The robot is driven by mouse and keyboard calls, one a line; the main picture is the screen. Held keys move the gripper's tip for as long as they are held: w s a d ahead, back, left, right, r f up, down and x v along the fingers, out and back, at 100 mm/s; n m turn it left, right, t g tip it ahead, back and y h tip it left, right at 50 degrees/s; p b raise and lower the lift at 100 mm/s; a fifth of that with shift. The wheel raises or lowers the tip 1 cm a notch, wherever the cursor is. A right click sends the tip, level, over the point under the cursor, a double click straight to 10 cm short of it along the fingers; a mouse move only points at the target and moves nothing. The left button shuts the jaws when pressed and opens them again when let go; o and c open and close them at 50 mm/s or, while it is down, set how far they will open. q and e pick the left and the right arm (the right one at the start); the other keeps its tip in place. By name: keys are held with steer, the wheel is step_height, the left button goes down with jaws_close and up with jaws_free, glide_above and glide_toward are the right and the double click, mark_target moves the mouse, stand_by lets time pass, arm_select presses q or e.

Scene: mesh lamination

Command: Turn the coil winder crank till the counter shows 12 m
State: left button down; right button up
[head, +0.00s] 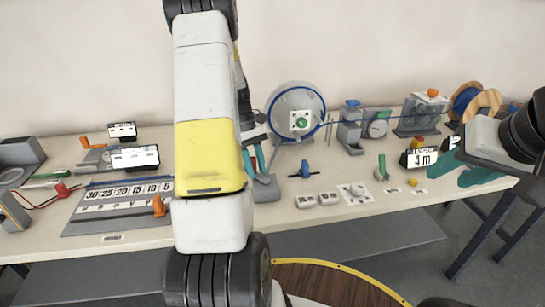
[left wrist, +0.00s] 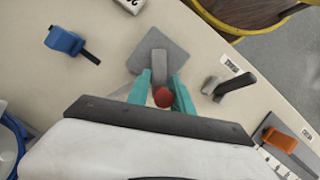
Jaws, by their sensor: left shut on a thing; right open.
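The coil winder (head: 297,110) is a pale wheel with a blue rim and green hub, upright at the back of the table. My left gripper (head: 270,162) is beside it, at its front left. In the left wrist view, its teal fingers (left wrist: 161,98) are shut on a red round knob (left wrist: 163,97), apparently the crank handle, above a grey base (left wrist: 172,52). The counter (head: 422,158) is a black box reading "4 m". My right gripper (head: 483,176) is open and empty at the table's right end.
A blue line runs from the wheel through a grey guide (head: 350,128) towards a blue cable spool (head: 468,103). A blue tool (head: 305,170) and white blocks (head: 317,200) lie in front. A numbered length board (head: 120,207) is at left.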

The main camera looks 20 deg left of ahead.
arm_select(q)
steer(key=shift+s+f+m, duration=0.15)
steer(key=shift+m, duration=0.25)
stand_by(0.4)
